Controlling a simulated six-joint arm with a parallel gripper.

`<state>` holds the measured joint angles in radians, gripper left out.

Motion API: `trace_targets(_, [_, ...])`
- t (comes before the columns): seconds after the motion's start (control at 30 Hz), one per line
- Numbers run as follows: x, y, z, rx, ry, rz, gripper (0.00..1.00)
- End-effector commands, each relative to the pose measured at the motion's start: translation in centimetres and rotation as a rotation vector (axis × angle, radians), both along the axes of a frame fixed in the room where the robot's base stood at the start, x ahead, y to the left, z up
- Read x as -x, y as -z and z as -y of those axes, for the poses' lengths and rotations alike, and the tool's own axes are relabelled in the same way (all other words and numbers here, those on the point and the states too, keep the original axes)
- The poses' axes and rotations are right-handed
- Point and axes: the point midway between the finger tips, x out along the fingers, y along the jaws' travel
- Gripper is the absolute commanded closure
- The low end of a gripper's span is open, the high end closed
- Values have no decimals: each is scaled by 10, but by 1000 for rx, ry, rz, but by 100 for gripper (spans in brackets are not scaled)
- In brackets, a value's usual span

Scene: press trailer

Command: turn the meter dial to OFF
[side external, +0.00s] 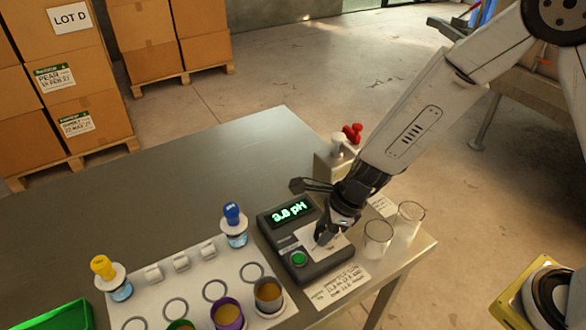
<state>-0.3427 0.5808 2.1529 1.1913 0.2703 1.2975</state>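The meter (275,222) is a dark grey box near the right end of the steel table. Its green display (292,211) is lit and appears to read 3.8 pH. A green button (299,259) sits on its lower left. My gripper (324,238) points down over the right part of the meter's face, by a pale label panel. The dial is hidden behind or under the fingers, so its setting does not show. I cannot tell whether the fingers touch it or how far apart they are.
Two clear glasses (378,240) stand just right of the meter. A box with a red knob (351,133) is behind it. A white mat (187,280) with cups and blue and yellow capped bottles lies left. The table's back left (170,185) is clear.

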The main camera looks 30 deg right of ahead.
Motion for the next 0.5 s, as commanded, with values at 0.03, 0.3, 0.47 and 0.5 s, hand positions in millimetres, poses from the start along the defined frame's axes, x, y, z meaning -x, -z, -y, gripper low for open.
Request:
trace_targets(0.03, [0, 0, 0, 0, 0, 0, 73])
trace_targets(0.3, [0, 0, 0, 0, -3, 0, 100])
trace_targets(0.47, [0, 0, 0, 0, -26, 1, 100])
trace_targets(0.5, [-1, 0, 0, 1, -37, 1, 100])
